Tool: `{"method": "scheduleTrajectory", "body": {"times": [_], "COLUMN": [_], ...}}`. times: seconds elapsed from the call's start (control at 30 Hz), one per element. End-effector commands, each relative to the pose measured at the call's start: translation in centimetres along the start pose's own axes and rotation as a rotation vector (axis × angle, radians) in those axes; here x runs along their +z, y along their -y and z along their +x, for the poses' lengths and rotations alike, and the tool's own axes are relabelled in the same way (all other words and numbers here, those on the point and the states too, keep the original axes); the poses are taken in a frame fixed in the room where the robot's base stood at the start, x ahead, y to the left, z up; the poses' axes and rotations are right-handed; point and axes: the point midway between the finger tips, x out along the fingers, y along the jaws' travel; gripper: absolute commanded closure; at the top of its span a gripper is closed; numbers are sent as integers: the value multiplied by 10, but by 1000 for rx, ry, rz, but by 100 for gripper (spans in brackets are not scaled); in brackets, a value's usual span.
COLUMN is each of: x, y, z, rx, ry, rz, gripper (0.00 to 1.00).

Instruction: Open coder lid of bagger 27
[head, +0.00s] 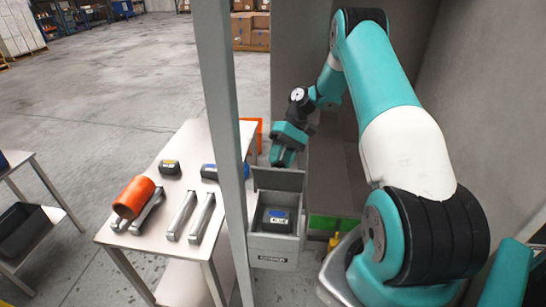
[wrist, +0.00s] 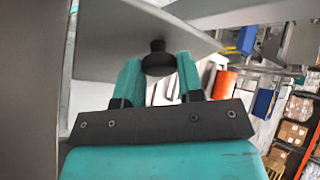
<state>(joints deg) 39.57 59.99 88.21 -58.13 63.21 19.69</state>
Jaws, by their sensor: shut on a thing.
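The coder is a grey box (head: 272,244) with a small label plate on its front, right of the grey post in the head view. Its lid (head: 278,180) stands raised at the back of the box, and the inside is exposed. A dark cassette with a blue label (head: 277,218) sits in it. My gripper (head: 282,160) is at the lid's top edge. In the wrist view my gripper (wrist: 158,76) is shut on a dark round knob (wrist: 157,58) on the grey lid (wrist: 130,30). The number 27 is not readable.
A grey post (head: 222,130) stands close in front, left of the box. A table (head: 150,235) to the left bears an orange roll (head: 134,196), metal bars (head: 190,217) and dark cassettes (head: 170,167). A grey wall (head: 490,110) is at right. Open floor lies behind.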

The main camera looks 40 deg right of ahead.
Motion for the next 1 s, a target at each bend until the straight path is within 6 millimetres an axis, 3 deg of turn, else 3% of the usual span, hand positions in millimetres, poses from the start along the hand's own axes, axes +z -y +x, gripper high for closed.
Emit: {"method": "scheduleTrajectory", "body": {"times": [0.6,0.63,0.7,1.0], "x": [-1,-1,-1,-1], "y": [-5,-5,-5,-5], "z": [-6,-6,-6,-6], "rx": [-22,-22,-22,-21], "ry": [15,14,14,14], "rz": [14,14,14,14], "gripper": [100,58,42,40]}}
